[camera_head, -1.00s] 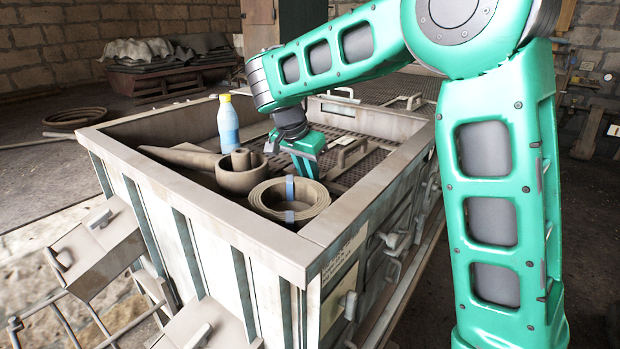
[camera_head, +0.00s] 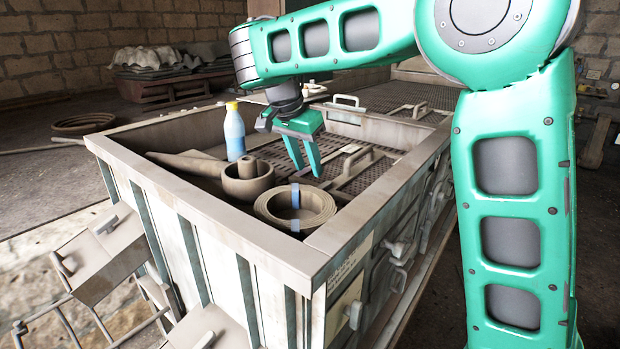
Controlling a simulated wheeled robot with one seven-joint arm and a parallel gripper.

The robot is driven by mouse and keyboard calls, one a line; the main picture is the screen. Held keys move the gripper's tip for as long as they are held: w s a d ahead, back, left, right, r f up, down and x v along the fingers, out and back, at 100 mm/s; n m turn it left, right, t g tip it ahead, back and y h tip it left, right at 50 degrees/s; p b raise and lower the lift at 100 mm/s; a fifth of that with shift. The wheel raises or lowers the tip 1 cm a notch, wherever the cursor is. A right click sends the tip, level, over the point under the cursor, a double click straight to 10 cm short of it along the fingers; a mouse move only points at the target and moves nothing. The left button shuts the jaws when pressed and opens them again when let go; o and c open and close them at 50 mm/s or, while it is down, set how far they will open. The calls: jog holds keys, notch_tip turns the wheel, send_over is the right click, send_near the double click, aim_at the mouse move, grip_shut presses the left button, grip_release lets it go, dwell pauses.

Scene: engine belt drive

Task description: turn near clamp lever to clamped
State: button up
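My gripper (camera_head: 308,172) points down inside the large bin, its two green fingers apart with nothing visible between them. It hangs above the mesh floor, behind the coiled belt and left of a grey bar handle (camera_head: 354,159). A second bar handle (camera_head: 347,103) stands at the back of the bin. Lever-like latches (camera_head: 399,246) sit on the bin's right outer side. I cannot tell which of these is the near clamp lever, or whether it is clamped. My gripper touches none of the handles as far as I can see.
The bin's rim (camera_head: 215,213) surrounds the work area. Inside stand a blue bottle with a yellow cap (camera_head: 234,134), a brown bowl (camera_head: 248,183) with a tapered piece beside it, and a coiled belt (camera_head: 295,208) with blue bands. Mesh floor (camera_head: 372,185) lies open at right.

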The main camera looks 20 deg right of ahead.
jog(key=shift+v, duration=1.5)
jog(key=w+d+r+n+t, duration=0.1)
jog(key=d+r+n, duration=0.1)
jog(key=d, duration=0.8)
jog(key=w+d+r+n, duration=0.1)
jog(key=d+n, duration=0.1)
jog(key=d, duration=0.8)
jog(key=s+d+r+n+t, duration=0.1)
jog(key=s+d+n, duration=0.15)
jog(key=d, duration=0.45)
jog(key=s+d+r+n+t, duration=0.1)
jog(key=s+d+n, duration=0.1)
jog(key=s+d, duration=0.35)
jog(key=s+a+f+m+g+y, duration=0.1)
jog(key=s+a+f+g, duration=0.1)
jog(key=s+f, duration=0.5)
jog(key=s+a+f+m+g+y, duration=0.1)
jog(key=s+a+f, duration=0.4)
jog(key=s, duration=0.8)
jog(key=s+a+f+m+g+y, duration=0.2)
jog(key=s+a+f+g, duration=0.1)
jog(key=s+f, duration=0.5)
jog(key=s, duration=0.3)
jog(key=shift+a+f, duration=0.2)
jog(key=shift+f, duration=0.15)
